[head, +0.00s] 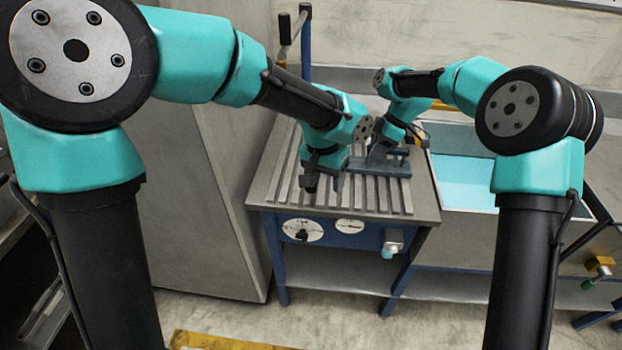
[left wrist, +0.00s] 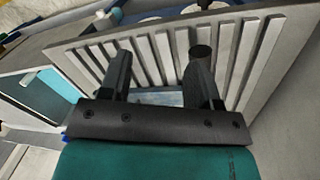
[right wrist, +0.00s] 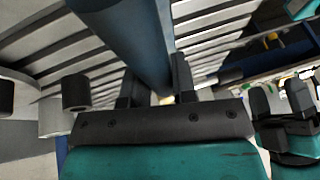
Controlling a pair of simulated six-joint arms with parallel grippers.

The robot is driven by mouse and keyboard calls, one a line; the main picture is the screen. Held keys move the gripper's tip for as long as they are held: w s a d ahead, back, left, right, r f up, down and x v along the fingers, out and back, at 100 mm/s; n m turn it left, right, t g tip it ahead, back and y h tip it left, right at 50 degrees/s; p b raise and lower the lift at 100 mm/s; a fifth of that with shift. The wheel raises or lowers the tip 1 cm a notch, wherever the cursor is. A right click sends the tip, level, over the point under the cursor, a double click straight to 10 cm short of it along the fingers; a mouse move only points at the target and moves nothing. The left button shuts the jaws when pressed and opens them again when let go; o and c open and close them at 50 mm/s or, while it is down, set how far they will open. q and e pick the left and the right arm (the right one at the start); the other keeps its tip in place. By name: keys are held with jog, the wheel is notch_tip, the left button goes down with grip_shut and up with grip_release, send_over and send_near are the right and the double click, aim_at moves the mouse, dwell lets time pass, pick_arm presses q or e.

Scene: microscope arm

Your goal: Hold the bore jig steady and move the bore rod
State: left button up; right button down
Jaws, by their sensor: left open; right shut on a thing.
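The blue-grey bore jig (head: 392,168) sits on the slotted bench top in the head view. My right gripper (right wrist: 155,95) is shut on a blue-grey bar of it (right wrist: 130,40), which fills the space between the fingers in the right wrist view. My left gripper (head: 323,185) is open over the slats, left of the jig. In the left wrist view a bluish piece of the jig (left wrist: 155,98) shows beyond the open fingers. A dark round end (left wrist: 203,52) stands by the right-hand finger; it may be the bore rod, but I cannot tell for sure.
The slotted bench (head: 425,205) has dials and a knob on its blue front panel. A sink basin with a pale blue inside (head: 460,170) adjoins its right side. A grey cabinet (head: 215,190) stands at the left. The slats in front of the jig are clear.

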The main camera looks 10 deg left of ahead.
pick_arm(q)
jog(key=w+a+r+n+h, duration=0.1)
jog(key=w+a+r+n, duration=0.3)
jog(key=a+r, duration=0.2)
jog(key=shift+w+a+r+n+t, duration=0.15)
jog(key=shift+w+a+n+t, duration=0.15)
jog(key=shift+n, duration=0.1)
jog(key=f, duration=0.4)
jog(key=d+f, duration=0.1)
jog(key=f, duration=0.3)
jog(key=d+f, duration=0.1)
jog(key=f, duration=0.2)
jog(key=shift+d+f, duration=0.2)
jog(key=shift+f, duration=0.2)
grip_shut()
